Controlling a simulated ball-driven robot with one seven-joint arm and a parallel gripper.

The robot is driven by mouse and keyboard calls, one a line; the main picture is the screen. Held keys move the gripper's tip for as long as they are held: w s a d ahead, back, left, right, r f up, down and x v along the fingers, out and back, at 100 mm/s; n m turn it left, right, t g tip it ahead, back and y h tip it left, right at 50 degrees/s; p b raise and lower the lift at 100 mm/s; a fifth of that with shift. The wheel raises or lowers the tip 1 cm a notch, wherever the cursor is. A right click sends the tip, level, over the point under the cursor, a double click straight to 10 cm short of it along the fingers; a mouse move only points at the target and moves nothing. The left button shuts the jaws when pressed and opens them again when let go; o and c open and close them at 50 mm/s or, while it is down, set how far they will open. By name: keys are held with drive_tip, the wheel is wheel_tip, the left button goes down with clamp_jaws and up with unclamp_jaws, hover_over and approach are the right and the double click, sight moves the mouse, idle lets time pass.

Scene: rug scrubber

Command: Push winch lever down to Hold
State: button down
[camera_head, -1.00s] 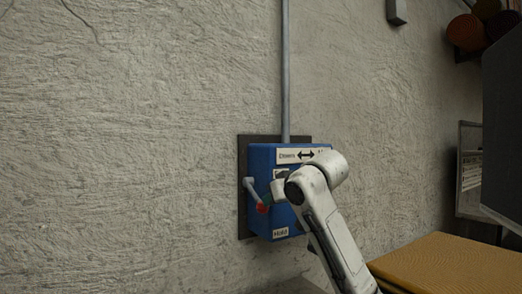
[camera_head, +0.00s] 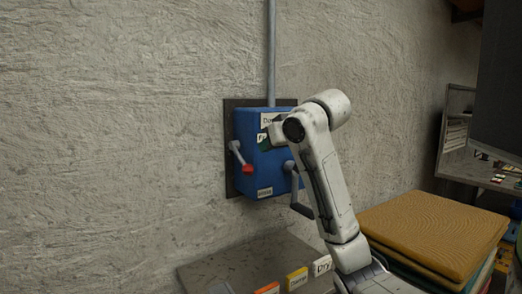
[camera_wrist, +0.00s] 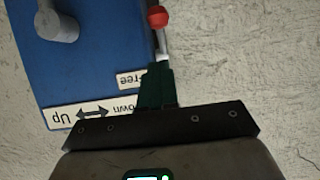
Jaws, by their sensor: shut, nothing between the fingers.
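The blue winch box (camera_head: 250,160) is fixed to a dark plate on the wall. Its lever (camera_head: 235,149) is on the left side and slopes down to a red knob (camera_head: 247,169), about mid-height on the box. A small label (camera_head: 265,192), too blurred to read, is low on the box. My gripper (camera_head: 264,144), with green fingers, is at the upper part of the box, above the red knob. In the wrist view, its shut fingers (camera_wrist: 157,78) are by the "Free" label (camera_wrist: 130,79), close to the lever rod (camera_wrist: 162,46) and red knob (camera_wrist: 158,16); contact is unclear.
A grey crank handle (camera_head: 294,185) is on the box's front right, close to my arm. A grey bench (camera_head: 225,268) with labelled blocks (camera_head: 296,278) lies below. Stacked yellow-brown pads (camera_head: 430,230) stand at the right. The wall left of the box is clear.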

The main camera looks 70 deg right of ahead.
drive_tip(key=v, duration=0.5)
drive_tip(key=shift+s+r, duration=0.15)
idle(0.3)
drive_tip(key=w+a+f+n+g+y+p, duration=0.1)
drive_tip(key=w+a+f+y, duration=0.15)
drive_tip(key=a+f, duration=0.65)
drive_tip(key=w+a+f+g+y+p, duration=0.15)
drive_tip(key=w+a+f, duration=0.3)
drive_tip(key=f, duration=0.85)
drive_tip(key=w+a+f+n+y+p, duration=0.1)
drive_tip(key=w+a+f+y, duration=0.1)
drive_tip(key=a+f, duration=0.65)
drive_tip(key=s+a+f+n+g+y+p, duration=0.1)
drive_tip(key=s+a+f+g, duration=0.1)
drive_tip(key=s+a+f, duration=0.45)
drive_tip(key=s+a+f+n+g, duration=0.1)
drive_tip(key=s+a+f+g, duration=0.15)
drive_tip(key=f, duration=0.65)
drive_tip(key=s+a+f+n+g, duration=0.1)
drive_tip(key=s+a+f, duration=0.1)
drive_tip(key=s, duration=0.4)
drive_tip(key=s+a+f+n+g+p, duration=0.1)
drive_tip(key=s+a+f, duration=0.1)
drive_tip(key=s, duration=0.4)
drive_tip(key=shift+s+f+g, duration=0.3)
drive_tip(key=shift+s+f, duration=0.05)
drive_tip(key=shift+f, duration=0.55)
